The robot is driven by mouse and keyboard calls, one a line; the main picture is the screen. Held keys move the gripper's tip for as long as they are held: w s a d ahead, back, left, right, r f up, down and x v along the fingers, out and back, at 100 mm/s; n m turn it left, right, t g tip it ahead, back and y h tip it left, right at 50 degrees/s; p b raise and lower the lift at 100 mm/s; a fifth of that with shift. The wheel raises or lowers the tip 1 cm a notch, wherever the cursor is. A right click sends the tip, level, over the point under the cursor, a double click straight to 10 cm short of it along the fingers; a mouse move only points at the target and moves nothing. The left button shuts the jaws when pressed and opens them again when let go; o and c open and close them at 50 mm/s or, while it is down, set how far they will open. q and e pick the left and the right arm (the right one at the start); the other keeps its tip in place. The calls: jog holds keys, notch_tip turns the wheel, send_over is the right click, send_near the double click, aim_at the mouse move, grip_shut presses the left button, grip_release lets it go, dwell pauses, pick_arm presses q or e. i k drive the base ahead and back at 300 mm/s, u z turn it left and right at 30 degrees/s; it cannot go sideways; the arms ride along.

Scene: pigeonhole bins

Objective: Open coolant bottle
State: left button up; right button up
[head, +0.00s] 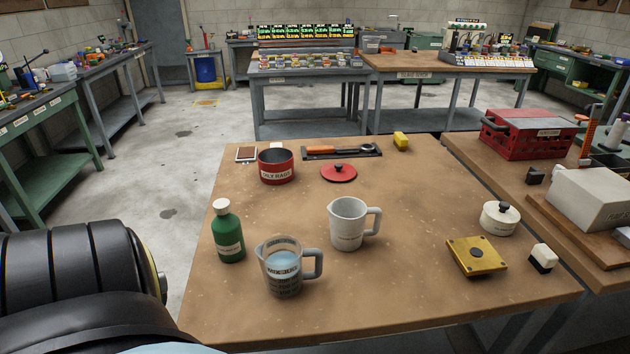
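A green bottle (228,236) with a white cap (221,206) stands upright at the left edge of the wooden table (420,200). The cap sits on its neck. Its label is too small to read for certain. No gripper shows in the head view. A large dark rounded arm part of mine fills the lower left corner, apart from the bottle in the picture.
A clear measuring jug (283,270) with bluish liquid stands close right of the bottle. The table's centre right is clear.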

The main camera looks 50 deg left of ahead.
aim_at(227, 231)
jog(key=z, duration=0.65)
jog(key=k, duration=1.25)
jog(key=u, duration=1.9)
jog(key=i, duration=0.5)
jog(key=u, duration=0.05)
